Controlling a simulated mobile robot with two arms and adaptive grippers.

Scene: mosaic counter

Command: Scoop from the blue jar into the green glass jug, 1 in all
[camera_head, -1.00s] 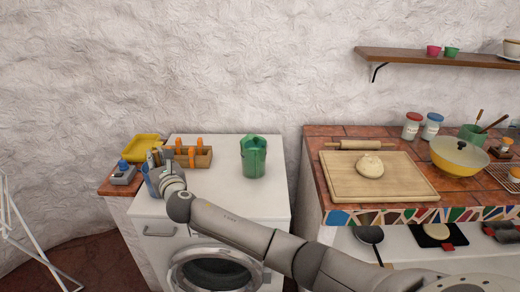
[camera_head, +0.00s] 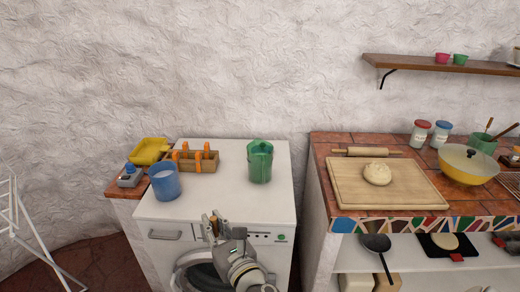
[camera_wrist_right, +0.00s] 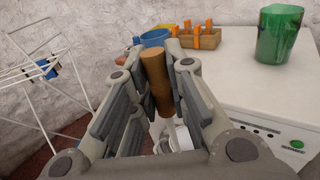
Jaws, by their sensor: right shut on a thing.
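The blue jar (camera_head: 164,186) stands on the left of the white washing machine top, with pale contents showing at its mouth. It shows partly behind my fingers in the right wrist view (camera_wrist_right: 153,37). The green glass jug (camera_head: 260,165) stands further right on the same top, and in the right wrist view (camera_wrist_right: 276,36) it is at the upper right. My right gripper (camera_head: 215,222) is shut on the brown wooden handle of a scoop (camera_wrist_right: 157,85), in front of the machine's front edge, apart from jar and jug. A pale part shows below the handle; its load cannot be told. My left gripper is not in view.
A wooden caddy (camera_head: 205,162) with orange-handled things stands behind the jar. A yellow tray (camera_head: 150,151) and a grey-blue device (camera_head: 130,177) are at its left. The white top (camera_head: 222,200) is clear between jar and jug. A tiled counter (camera_head: 319,150) stands right.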

